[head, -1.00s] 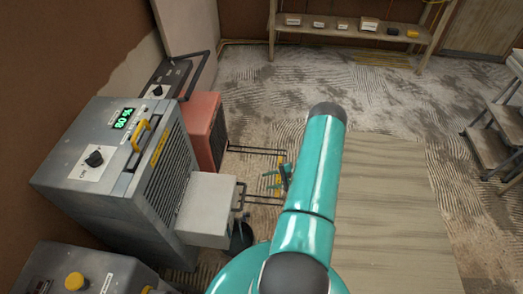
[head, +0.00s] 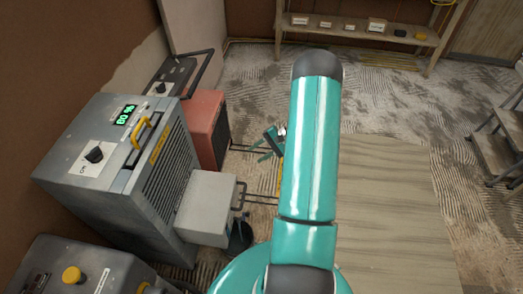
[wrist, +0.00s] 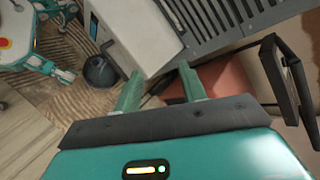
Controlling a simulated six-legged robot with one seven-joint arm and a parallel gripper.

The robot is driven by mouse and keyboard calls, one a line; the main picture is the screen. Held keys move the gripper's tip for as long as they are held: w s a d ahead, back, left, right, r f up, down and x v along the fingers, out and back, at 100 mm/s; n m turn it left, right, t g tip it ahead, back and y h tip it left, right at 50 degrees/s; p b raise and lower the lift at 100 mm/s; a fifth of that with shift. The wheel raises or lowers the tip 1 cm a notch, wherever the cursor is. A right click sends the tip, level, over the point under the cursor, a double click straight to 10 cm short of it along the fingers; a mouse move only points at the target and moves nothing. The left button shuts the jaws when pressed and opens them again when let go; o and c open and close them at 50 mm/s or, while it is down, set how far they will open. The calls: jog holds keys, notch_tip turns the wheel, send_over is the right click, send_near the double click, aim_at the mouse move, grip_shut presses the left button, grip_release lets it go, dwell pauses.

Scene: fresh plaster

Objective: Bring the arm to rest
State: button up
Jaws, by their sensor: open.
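My teal arm reaches forward over the floor in the head view. My gripper (head: 270,140) shows beyond it, partly hidden behind the arm link. In the wrist view its two green fingers (wrist: 160,80) stand apart with nothing between them. They point toward the pale box (wrist: 142,35) and the slatted side of the grey machine (wrist: 225,20). I cannot tell how far the fingertips are from these.
The grey machine (head: 110,165) with a green display stands at left, with the pale box (head: 207,205) on its side. A red unit (head: 206,130) stands behind it. A dark bucket (head: 239,238) is below. A wooden board (head: 385,215) lies right; a shelf (head: 365,35) stands at the back.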

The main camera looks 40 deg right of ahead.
jog(key=shift+a+r, duration=0.1)
jog(key=shift+r, duration=0.25)
dwell(0.3)
jog(key=a+r+n+g+h, duration=0.25)
jog(key=a+r, duration=0.45)
jog(key=r, duration=0.4)
jog(key=a+r+n+g+h, duration=0.15)
jog(key=a+r+n, duration=0.25)
jog(key=a+r, duration=0.45)
jog(key=s+a+r+n+t+h, duration=0.2)
jog(key=s+a+r+n, duration=0.1)
jog(key=s+a+r, duration=0.3)
jog(key=s+a+r+n+t+h, duration=0.2)
jog(key=s+a+r, duration=0.4)
jog(key=s+r, duration=0.4)
jog(key=shift+a+r+n+h, duration=0.3)
jog(key=shift+r+n+h, duration=0.15)
jog(key=shift+n+h, duration=0.45)
